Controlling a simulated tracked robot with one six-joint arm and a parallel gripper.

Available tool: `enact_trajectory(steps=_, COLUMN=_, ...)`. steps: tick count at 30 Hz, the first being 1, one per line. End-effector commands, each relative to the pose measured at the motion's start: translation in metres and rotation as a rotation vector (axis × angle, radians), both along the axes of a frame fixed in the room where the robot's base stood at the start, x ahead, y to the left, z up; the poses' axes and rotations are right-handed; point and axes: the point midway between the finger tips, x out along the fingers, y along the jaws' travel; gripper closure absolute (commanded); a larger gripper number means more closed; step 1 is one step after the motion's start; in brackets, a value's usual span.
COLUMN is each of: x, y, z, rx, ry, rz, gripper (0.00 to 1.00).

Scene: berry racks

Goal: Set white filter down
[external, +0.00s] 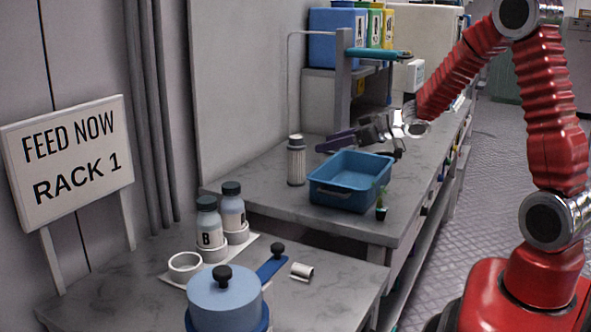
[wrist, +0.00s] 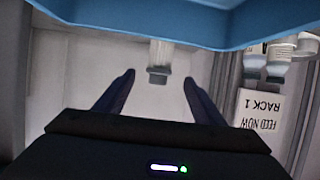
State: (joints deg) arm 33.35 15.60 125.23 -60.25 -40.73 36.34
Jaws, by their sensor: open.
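The white filter (external: 296,165), a pale ribbed cylinder with a grey cap, stands upright on the grey bench (external: 262,205), left of the blue tub (external: 338,198). In the wrist view, which is upside down, the filter (wrist: 160,53) appears beyond the fingertips, partly hidden by the tub's wall (wrist: 80,12). My gripper (external: 322,147) is open and empty. It points left toward the filter from above the tub's back part. In the wrist view its two dark fingers (wrist: 159,77) are spread, with the filter's cap seen between them. They look apart from the filter.
A small plant (external: 381,205) stands by the tub's front right corner. Behind is a shelf with coloured boxes (external: 335,35). The near table (external: 130,290) holds bottles (external: 208,230), a white ring (external: 185,265), a blue pot (external: 224,300) and a sign (external: 70,160) reading FEED NOW RACK 1.

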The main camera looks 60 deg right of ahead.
Motion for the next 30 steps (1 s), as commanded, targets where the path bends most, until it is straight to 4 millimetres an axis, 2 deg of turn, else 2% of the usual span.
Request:
enact_trajectory(steps=10, x=0.000, y=0.001, z=0.005, rx=-0.012, ry=0.001, rz=-0.009, gripper=0.37)
enact_trajectory(steps=17, x=-0.007, y=0.008, z=0.034, rx=-0.089, ry=0.029, rz=-0.091, gripper=0.37)
enact_trajectory(steps=23, x=-0.030, y=0.020, z=0.065, rx=-0.155, ry=0.087, rz=-0.193, gripper=0.37)
enact_trajectory(steps=30, x=-0.074, y=0.045, z=0.089, rx=-0.183, ry=0.183, rz=-0.280, gripper=0.37)
